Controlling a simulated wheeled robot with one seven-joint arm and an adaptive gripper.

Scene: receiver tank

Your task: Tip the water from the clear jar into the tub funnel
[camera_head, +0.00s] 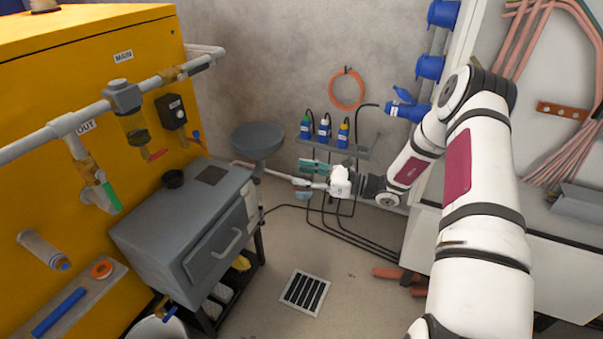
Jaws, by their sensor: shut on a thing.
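My gripper (308,182) is at the far end of my outstretched arm, in the middle of the view, low in front of the wall. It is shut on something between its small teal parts. The held thing is too small and pale to make out clearly; it may be the clear jar, and I cannot tell its tilt or water level. A wide grey funnel (258,139) stands left of my gripper and a little higher in the picture, beside the grey tub (180,222). A gap shows between the funnel and my gripper.
A yellow cabinet (60,215) with pipes and valves fills the left. A floor drain (305,292) lies in open floor. White panels with copper pipes stand right.

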